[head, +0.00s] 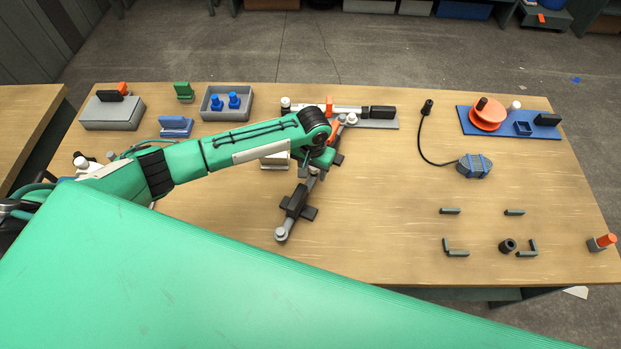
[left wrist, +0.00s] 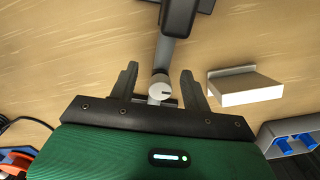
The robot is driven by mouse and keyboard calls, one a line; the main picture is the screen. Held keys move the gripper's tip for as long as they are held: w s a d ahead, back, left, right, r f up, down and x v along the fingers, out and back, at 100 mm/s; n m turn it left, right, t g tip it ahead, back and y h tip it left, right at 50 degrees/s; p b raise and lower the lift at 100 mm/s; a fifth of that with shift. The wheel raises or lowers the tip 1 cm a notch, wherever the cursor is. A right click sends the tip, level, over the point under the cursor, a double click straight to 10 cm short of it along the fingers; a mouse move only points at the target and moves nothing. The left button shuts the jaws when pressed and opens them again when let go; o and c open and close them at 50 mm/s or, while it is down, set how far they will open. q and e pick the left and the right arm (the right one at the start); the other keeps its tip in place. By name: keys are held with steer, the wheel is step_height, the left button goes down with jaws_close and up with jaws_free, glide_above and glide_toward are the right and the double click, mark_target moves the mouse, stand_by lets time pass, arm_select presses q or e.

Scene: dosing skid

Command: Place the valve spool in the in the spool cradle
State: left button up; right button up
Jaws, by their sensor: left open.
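A long grey rod with rounded ends and black cross-blocks, likely the valve spool (head: 283,232), lies diagonally on the table under my left gripper (head: 314,170). In the left wrist view the rod (left wrist: 166,51) runs between the fingers, with a round silver knob (left wrist: 160,89) between them. My left gripper (left wrist: 160,72) is open, its fingers apart on either side of the rod. The gripper and forearm hide part of the rod in the head view. I cannot tell for certain which item is the spool cradle. My right gripper is not in view.
A white block (left wrist: 245,88) stands beside the gripper. Behind is a grey base (head: 380,124) carrying a white cylinder. A grey bin (head: 211,115) holds blue pieces. A blue board (head: 480,128) with an orange reel is at back right. Small brackets (head: 456,253) lie front right.

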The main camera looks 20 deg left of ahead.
mark_target(311, 179)
arm_select(q)
steer(key=shift+f, duration=0.5)
steer(key=f, duration=0.1)
steer(key=f+p, duration=0.1)
steer(key=f, duration=0.1)
steer(key=shift+a+f+p, duration=0.25)
steer(key=shift+p, duration=0.15)
steer(key=shift+f, duration=0.55)
steer(key=shift+c, duration=0.9)
jaws_close()
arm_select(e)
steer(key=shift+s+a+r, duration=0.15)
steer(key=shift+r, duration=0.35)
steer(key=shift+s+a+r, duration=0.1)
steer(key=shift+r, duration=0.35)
